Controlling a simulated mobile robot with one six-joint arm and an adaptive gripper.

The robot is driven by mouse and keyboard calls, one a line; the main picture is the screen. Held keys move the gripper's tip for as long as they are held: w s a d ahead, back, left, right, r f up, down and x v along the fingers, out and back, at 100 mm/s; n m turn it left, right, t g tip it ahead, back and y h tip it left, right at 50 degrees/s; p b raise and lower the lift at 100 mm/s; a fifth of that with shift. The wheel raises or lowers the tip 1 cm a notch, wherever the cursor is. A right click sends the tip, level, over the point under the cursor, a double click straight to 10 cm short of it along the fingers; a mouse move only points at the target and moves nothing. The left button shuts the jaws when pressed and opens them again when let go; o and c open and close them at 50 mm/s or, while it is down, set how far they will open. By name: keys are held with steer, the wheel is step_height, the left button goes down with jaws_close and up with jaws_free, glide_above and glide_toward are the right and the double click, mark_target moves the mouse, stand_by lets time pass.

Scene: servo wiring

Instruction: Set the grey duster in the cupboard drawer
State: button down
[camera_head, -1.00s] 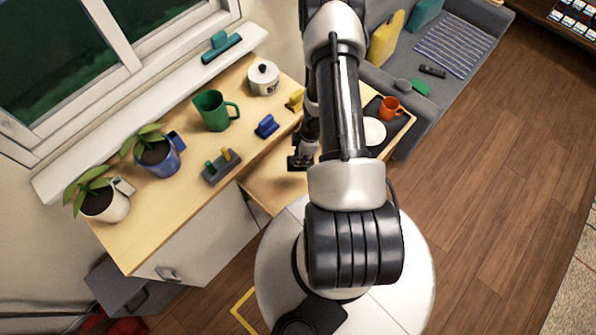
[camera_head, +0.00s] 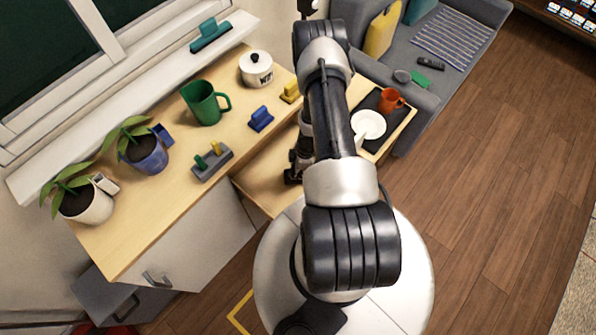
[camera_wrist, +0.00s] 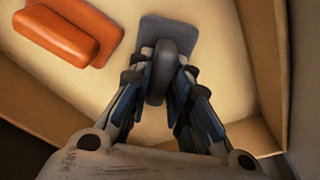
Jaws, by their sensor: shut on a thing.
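My gripper (camera_wrist: 158,88) is shut on the upright handle of the grey duster (camera_wrist: 163,55) in the wrist view. The duster's flat grey base lies below the handle, over the pale drawer floor; I cannot tell whether it touches the floor. An orange duster (camera_wrist: 68,32) lies in the drawer to its left, apart from it. The open cupboard drawer (camera_wrist: 262,60) has wooden walls around both. In the head view the drawer (camera_head: 258,190) juts out below the worktop, and my gripper (camera_head: 293,170) reaches into it. The grey duster is hidden there by my arm.
The worktop (camera_head: 115,240) holds a green mug (camera_head: 203,104), a white pot (camera_head: 256,70), two plants, blue and yellow dusters, and a grey block with pegs (camera_head: 212,164). A black mat with an orange mug (camera_head: 390,100) and a white plate (camera_head: 368,124) lies right of my arm.

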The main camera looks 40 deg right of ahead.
steer(key=c, duration=1.5)
jaws_free()
